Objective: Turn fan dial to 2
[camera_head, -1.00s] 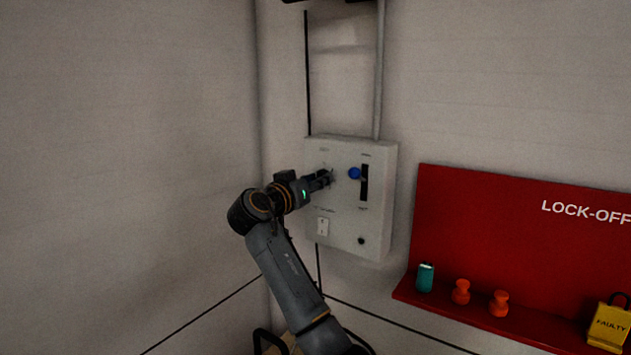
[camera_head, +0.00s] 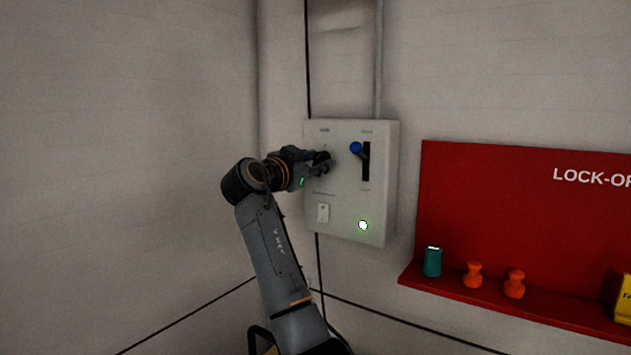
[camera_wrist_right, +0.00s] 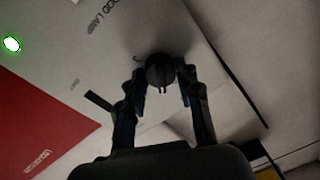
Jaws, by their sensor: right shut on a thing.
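The fan dial is a dark round knob (camera_wrist_right: 160,68) in the right wrist view, on the face of the pale control box (camera_head: 345,205). My right gripper (camera_head: 325,163) reaches the box's upper left from the left. In the right wrist view its two fingers (camera_wrist_right: 161,76) are shut on the dial, one on each side. In the head view the gripper hides most of the dial. The dial's number marks cannot be read. My left gripper is not in view.
Right of the dial is a blue-knobbed lever (camera_head: 356,148) in a dark slot. Below are a white switch (camera_head: 323,212) and a lit lamp (camera_head: 363,225). A red lock-off board (camera_head: 510,215) stands to the right, its shelf holding a teal item (camera_head: 432,262) and orange pieces (camera_head: 473,274).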

